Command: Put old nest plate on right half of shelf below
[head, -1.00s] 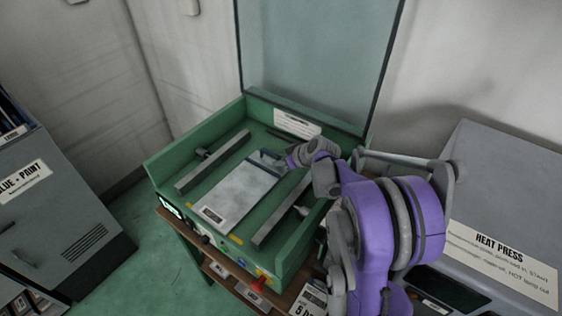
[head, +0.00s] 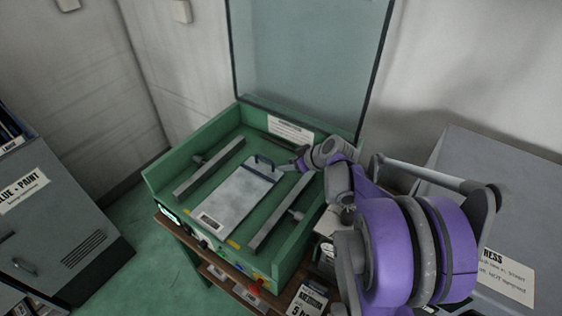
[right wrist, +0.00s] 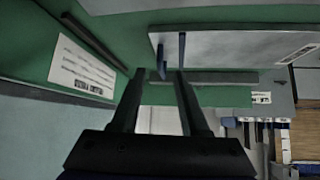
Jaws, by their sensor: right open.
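The old nest plate (head: 235,197) is a flat light-grey plate with a label on its near end. It lies in the open green tray of the machine (head: 158,184). Its dark blue handle (head: 262,160) stands at the far end. My right gripper (head: 290,166) is just to the right of this handle, open and empty. In the right wrist view the open fingers (right wrist: 172,78) point toward the handle (right wrist: 181,50), with the plate (right wrist: 235,45) beyond; I cannot tell if they touch it. The shelf below (head: 240,292) shows only in part under the machine. My left gripper is not in view.
Two grey bars (head: 210,168) flank the plate. A glass lid (head: 305,60) stands raised behind the tray. A grey heat press (head: 500,190) stands at the right, behind my right arm. A grey cabinet (head: 50,215) stands at the left, with green floor between.

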